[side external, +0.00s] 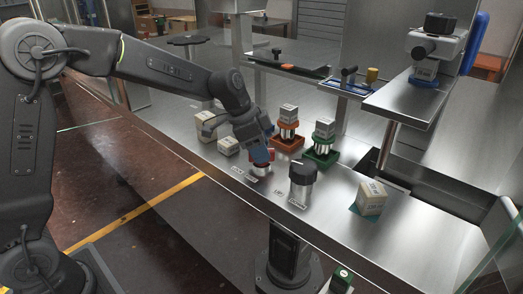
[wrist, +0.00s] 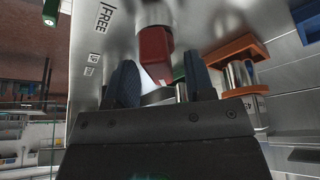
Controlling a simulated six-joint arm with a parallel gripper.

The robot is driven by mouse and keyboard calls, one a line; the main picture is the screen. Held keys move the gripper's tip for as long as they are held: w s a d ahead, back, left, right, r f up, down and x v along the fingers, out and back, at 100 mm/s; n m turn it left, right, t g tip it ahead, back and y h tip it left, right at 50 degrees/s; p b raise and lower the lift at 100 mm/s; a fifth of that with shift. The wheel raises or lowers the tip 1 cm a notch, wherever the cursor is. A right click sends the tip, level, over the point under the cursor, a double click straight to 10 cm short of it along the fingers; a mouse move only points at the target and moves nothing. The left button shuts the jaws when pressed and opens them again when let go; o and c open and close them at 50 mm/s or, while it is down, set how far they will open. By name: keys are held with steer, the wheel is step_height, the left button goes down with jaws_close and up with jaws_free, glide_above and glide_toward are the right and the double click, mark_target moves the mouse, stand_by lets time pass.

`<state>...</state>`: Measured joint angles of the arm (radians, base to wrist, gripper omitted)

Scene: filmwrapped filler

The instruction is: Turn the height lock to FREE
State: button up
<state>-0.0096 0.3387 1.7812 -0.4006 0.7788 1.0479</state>
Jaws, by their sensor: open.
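The height lock has a red handle (side external: 263,166) on a metal post at the front of the steel bench. In the wrist view the red handle (wrist: 155,55) points down the picture from a bright metal cylinder. A FREE label (wrist: 104,17) lies on the bench to its left, with a smaller label (wrist: 93,57) below it. My gripper (side external: 262,153) is right over the handle. In the wrist view my gripper (wrist: 160,62) is open, with one blue-grey finger on each side of the handle's end. I cannot tell whether either finger touches it.
A black-topped knob (side external: 303,172) stands close to the right. An orange holder (side external: 287,143) and a green holder (side external: 320,156) with wrapped cartons stand behind. Loose cartons (side external: 229,146) lie to the left.

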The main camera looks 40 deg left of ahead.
steer(key=shift+w+d+f, duration=0.1)
steer(key=shift+d+f, duration=0.05)
steer(key=shift+f, duration=0.3)
jaws_close()
